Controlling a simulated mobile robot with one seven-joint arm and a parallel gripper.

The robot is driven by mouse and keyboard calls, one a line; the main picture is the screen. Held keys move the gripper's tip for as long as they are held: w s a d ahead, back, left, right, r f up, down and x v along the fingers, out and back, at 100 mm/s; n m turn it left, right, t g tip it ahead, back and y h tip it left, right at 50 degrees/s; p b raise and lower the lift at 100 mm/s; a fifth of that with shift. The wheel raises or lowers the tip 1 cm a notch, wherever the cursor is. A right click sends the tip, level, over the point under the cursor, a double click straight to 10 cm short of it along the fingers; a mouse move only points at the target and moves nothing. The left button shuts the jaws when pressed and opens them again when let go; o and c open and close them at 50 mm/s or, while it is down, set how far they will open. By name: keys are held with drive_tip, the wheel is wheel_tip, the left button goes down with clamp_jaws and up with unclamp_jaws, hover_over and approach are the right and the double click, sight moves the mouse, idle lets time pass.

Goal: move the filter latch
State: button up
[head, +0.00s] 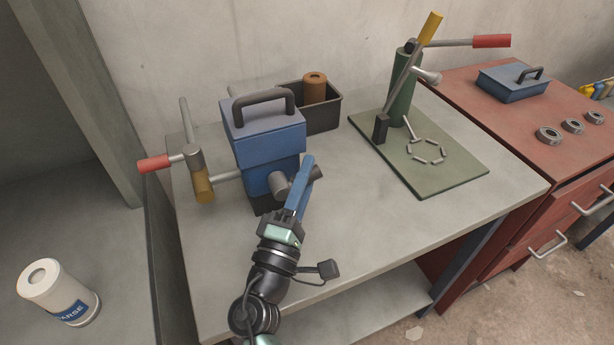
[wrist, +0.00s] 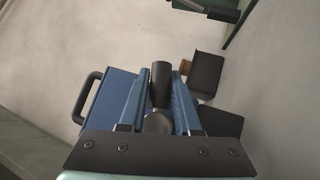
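The blue filter housing (head: 262,140) stands on the grey bench, with a black carrying handle on its lid. A short lever on its front, which looks like the filter latch, has a grey stub (head: 281,184) and a dark grip (head: 317,172). My gripper (head: 307,160) reaches up to it with blue fingers. In the wrist view the dark grip (wrist: 160,82) lies between my two fingers (wrist: 160,65). Narrow gaps seem to show on both sides, so the fingers look open around it. The fingers partly hide the lever in the head view.
A crank with a red handle (head: 154,163) sticks out left of the housing. A dark bin (head: 323,118) holding a brown roll stands behind. A green press (head: 404,90) stands on a green board (head: 455,168) to the right. A white filter (head: 55,290) sits lower left.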

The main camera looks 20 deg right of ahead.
drive_tip(key=o, duration=0.3)
drive_tip(key=shift+o, duration=0.2)
drive_tip(key=b+v, duration=0.1)
drive_tip(key=v, duration=0.6)
drive_tip(key=shift+s+a+f, duration=0.1)
drive_tip(key=shift+s+a, duration=0.1)
